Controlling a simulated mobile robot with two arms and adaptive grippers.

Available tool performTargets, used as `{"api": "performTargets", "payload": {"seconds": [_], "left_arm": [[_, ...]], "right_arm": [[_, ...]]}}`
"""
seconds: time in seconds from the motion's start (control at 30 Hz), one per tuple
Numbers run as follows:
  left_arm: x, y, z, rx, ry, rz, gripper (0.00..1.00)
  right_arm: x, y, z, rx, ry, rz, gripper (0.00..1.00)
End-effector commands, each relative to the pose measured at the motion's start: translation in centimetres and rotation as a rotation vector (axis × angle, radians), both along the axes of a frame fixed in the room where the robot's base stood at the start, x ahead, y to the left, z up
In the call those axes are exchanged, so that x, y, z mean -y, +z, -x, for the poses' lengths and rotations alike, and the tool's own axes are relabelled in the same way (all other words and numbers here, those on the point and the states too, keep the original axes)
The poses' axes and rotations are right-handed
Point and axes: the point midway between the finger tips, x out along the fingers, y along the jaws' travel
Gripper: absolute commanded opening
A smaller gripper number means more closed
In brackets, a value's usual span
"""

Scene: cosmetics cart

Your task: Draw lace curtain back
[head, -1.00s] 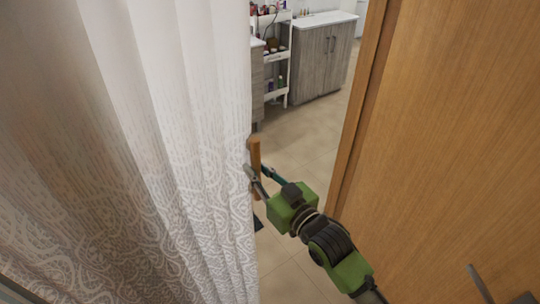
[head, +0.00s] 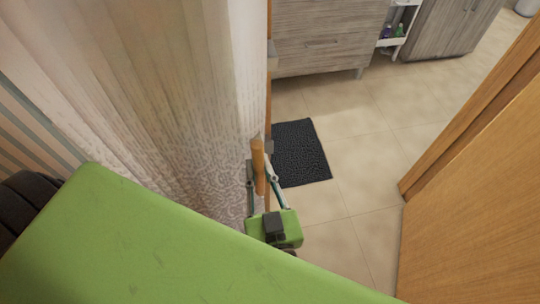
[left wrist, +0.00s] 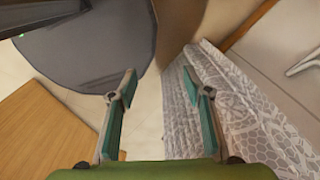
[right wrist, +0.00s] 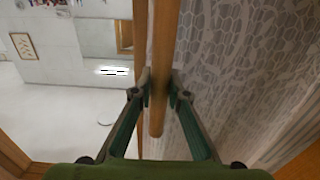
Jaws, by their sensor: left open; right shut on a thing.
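The white lace curtain (head: 170,110) hangs in folds on the left side of the head view. A wooden rod (head: 258,165) stands at its right edge. My right gripper (head: 264,178) is shut on this rod. The right wrist view shows the rod (right wrist: 157,115) between the fingertips (right wrist: 160,92), with the lace just right of it. My left gripper (left wrist: 163,88) is open and empty in the left wrist view. The lace (left wrist: 240,110) hangs beside its right finger. The left gripper does not show in the head view.
A dark mat (head: 300,152) lies on the tiled floor past the curtain. Grey wooden cabinets (head: 325,35) and a white shelf cart (head: 397,30) stand at the back. A wooden door (head: 480,200) is on the right. Bare floor (head: 365,150) lies between.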

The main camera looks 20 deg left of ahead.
Motion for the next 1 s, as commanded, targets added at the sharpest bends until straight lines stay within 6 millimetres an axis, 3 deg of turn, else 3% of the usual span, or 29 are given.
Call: {"api": "performTargets", "payload": {"seconds": [0.13,0.33,0.47,0.5,0.53,0.83,1.0], "left_arm": [[0.4,0.1,-0.7,0.011,0.001,0.005,0.45],[2.3,0.3,-3.3,0.05,0.007,0.029,0.45],[2.6,0.3,-3.7,0.055,0.007,0.033,0.45],[2.6,0.3,-3.6,0.053,0.007,0.033,0.45],[2.5,0.3,-3.5,0.052,0.006,0.031,0.45],[1.5,0.2,-1.9,0.029,0.004,0.018,0.45],[1.4,0.2,-2.0,0.03,0.004,0.017,0.45]], "right_arm": [[-0.2,0.0,0.3,0.003,0.0,0.003,0.0],[-0.2,0.0,0.3,0.003,0.0,0.002,0.0],[-0.2,0.0,0.3,0.002,0.0,0.001,0.0],[-0.1,0.0,0.3,0.002,0.0,0.001,0.25],[-0.1,0.0,0.3,0.002,0.0,0.001,0.33],[-0.1,0.0,0.3,0.001,0.0,0.002,0.33],[0.5,-0.2,1.2,0.0,0.001,0.003,0.33]]}}
